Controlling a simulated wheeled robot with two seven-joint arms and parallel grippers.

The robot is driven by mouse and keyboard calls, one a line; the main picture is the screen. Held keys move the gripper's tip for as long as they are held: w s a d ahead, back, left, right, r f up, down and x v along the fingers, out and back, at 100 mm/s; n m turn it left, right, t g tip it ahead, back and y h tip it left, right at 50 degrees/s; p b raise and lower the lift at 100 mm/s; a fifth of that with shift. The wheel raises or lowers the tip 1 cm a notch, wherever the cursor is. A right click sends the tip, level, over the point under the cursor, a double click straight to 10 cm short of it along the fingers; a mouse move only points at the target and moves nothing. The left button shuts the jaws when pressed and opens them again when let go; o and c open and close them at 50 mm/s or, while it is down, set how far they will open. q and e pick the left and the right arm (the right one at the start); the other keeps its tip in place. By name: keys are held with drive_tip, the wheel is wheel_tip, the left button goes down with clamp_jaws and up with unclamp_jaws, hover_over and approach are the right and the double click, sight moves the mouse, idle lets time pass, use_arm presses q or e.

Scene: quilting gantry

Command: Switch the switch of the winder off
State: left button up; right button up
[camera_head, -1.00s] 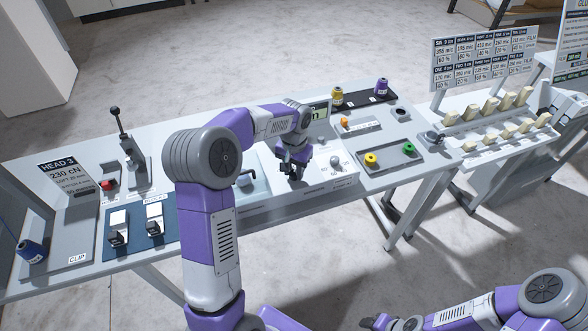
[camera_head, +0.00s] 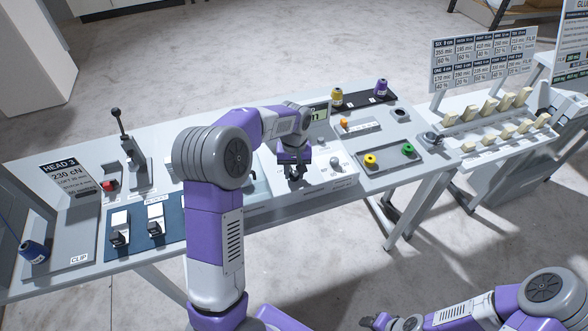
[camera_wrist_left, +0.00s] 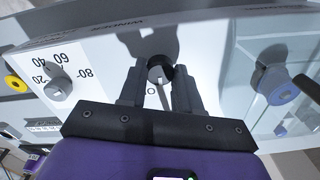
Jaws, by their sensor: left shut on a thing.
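My left gripper (camera_head: 296,174) is down at the winder's front panel. In the left wrist view, the left gripper (camera_wrist_left: 158,80) has its fingers on both sides of the switch, a dark round knob (camera_wrist_left: 158,66) with a pale face, and is shut on it. An "O" mark shows just below the knob. In the head view the gripper hides the switch. My right gripper (camera_head: 388,322) is low at the bottom edge, its jaws unclear.
The numbered dial (camera_wrist_left: 58,88) is beside the gripper in the wrist view. A tray with a yellow spool (camera_head: 371,160) and a green spool (camera_head: 408,149) lies right of the winder. A black lever (camera_head: 121,125) and blue mat (camera_head: 178,232) are at left.

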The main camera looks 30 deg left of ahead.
sight(294, 174)
use_arm(q)
drive_tip(key=n+p, duration=0.1)
drive_tip(key=n, duration=0.5)
drive_tip(key=shift+r+p, duration=0.1)
drive_tip(key=shift+p, duration=0.2)
drive_tip(key=shift+n, duration=0.4)
drive_tip(key=o, duration=1.1)
drive_tip(key=shift+c, duration=0.2)
wheel_tip(294, 174, up, 8)
drive_tip(key=shift+f+p, duration=0.25)
drive_tip(key=shift+p, duration=0.3)
